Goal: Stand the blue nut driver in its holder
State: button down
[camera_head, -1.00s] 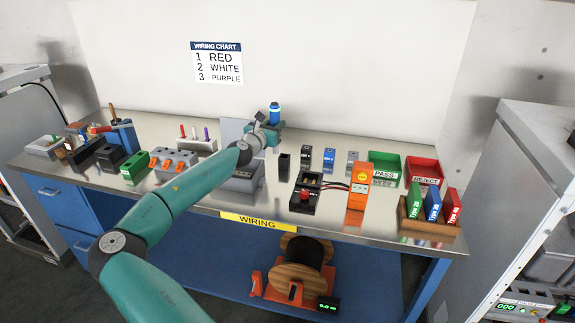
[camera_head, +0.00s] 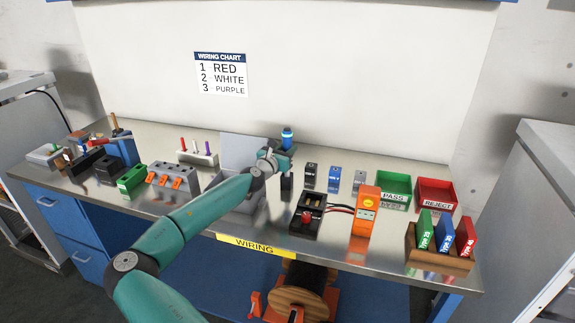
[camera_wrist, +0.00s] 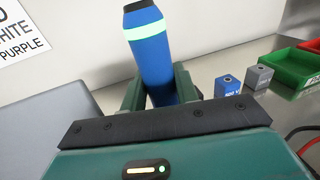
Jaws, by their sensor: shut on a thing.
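The blue nut driver stands upright in my gripper (camera_head: 285,152); its blue handle (camera_wrist: 150,52) with a pale green band and dark top fills the middle of the wrist view. It also shows in the head view as a small blue top (camera_head: 287,134). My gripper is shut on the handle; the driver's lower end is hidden. A blue block with a hole in its top and a partly readable label (camera_wrist: 228,86), likely the holder, is to the right of my gripper and apart from it; it also shows in the head view (camera_head: 333,180).
A black block (camera_head: 309,177) and a grey block (camera_head: 360,182) flank the blue one. Green PASS (camera_head: 394,190) and red REJECT (camera_head: 436,194) bins stand to their right. A grey upright panel (camera_head: 240,152) is left of my gripper. A black fixture with a red button (camera_head: 305,218) sits in front.

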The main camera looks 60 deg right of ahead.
jog(key=shift+s+a+f, duration=0.1)
jog(key=shift+a+f, duration=0.15)
jog(key=shift+f, duration=0.45)
jog(key=shift+d+f, duration=0.1)
jog(key=shift+f, duration=1.35)
jog(key=c, duration=1.1)
grip_release()
jog(key=shift+f, duration=0.15)
jog(key=shift+o, duration=0.2)
jog(key=a, duration=1.2)
jog(key=shift+w, duration=0.45)
